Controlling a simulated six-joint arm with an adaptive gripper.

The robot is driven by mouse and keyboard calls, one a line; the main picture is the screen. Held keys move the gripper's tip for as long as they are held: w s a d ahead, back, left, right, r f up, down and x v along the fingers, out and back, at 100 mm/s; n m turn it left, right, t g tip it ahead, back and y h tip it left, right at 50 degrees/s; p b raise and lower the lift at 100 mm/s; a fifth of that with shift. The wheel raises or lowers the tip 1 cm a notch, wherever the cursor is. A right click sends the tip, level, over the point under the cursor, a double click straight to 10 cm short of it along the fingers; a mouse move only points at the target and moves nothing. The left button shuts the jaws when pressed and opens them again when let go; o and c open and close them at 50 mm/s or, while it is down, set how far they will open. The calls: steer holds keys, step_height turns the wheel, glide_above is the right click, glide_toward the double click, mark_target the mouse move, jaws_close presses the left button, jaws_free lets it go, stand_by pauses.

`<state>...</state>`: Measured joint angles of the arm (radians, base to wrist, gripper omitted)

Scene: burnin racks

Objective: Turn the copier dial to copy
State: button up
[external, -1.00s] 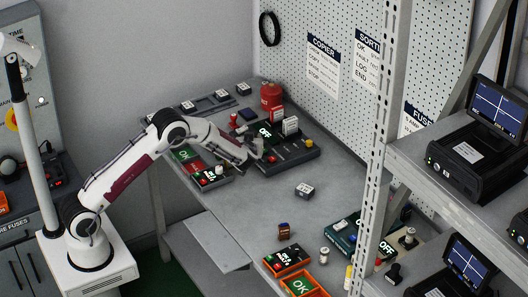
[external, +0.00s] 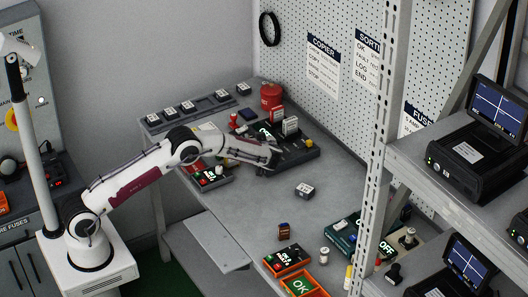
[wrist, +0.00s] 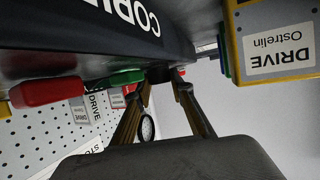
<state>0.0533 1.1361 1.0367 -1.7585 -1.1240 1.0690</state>
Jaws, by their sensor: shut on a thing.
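The copier (external: 298,156) is a dark unit on the bench below the pegboard. Its display (external: 265,132) shows white characters that are partly covered and that I cannot read. My gripper (external: 270,162) is low at the copier's front edge. In the wrist view my gripper (wrist: 166,76) has its fingertips close together against the copier's front, shut on a small dark part, seemingly the dial, mostly hidden between the fingers. A green button (wrist: 124,78) and a red button (wrist: 45,93) are beside the fingers. The dial's pointer and position marks are hidden.
Drives (external: 290,126) stand upright in the copier, and a yellow-framed drive (wrist: 281,50) is close by the fingers. A red canister (external: 271,96) is behind. A tester (external: 212,177) lies left, under my arm.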

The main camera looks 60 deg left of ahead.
steer(key=shift+r+n+g+y, duration=0.1)
steer(key=shift+n+g+y, duration=0.2)
steer(key=shift+n+g, duration=0.2)
stand_by(0.4)
steer(key=o, duration=1.1)
steer(key=shift+v, duration=6)
